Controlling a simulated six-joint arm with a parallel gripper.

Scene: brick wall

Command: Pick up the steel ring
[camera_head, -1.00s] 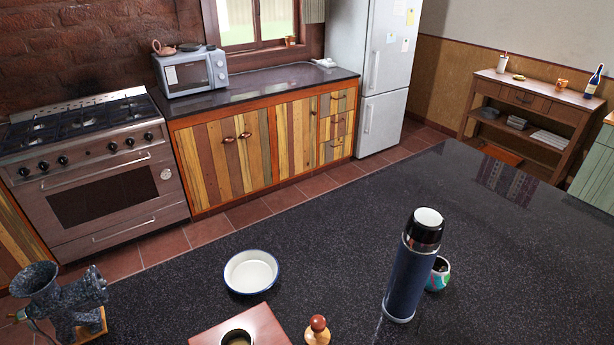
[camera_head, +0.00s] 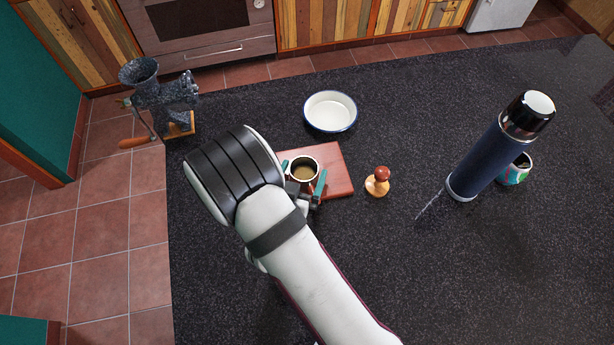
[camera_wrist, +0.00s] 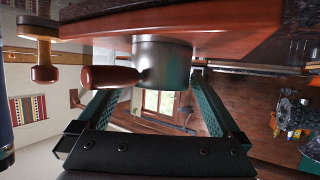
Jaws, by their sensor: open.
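The steel ring (camera_head: 304,160) appears as the pale metal rim around brown contents on the red board (camera_head: 339,170). In the wrist view, which is upside down, it is a grey steel cylinder (camera_wrist: 162,64) under the board, with a red-brown handle (camera_wrist: 108,77) to its left. I cannot tell where the ring ends and the handled holder begins. My gripper (camera_head: 304,182) is open, with its teal fingers on either side of the cylinder; the wrist view shows the fingers (camera_wrist: 165,78) flanking it. Contact cannot be made out.
A wooden tamper (camera_head: 377,182) with a red knob stands right of the board. A white dish (camera_head: 331,112) is behind it. A blue flask (camera_head: 490,155) and a patterned cup (camera_head: 515,171) stand farther right. A grinder (camera_head: 158,98) is at left. The counter's front right is clear.

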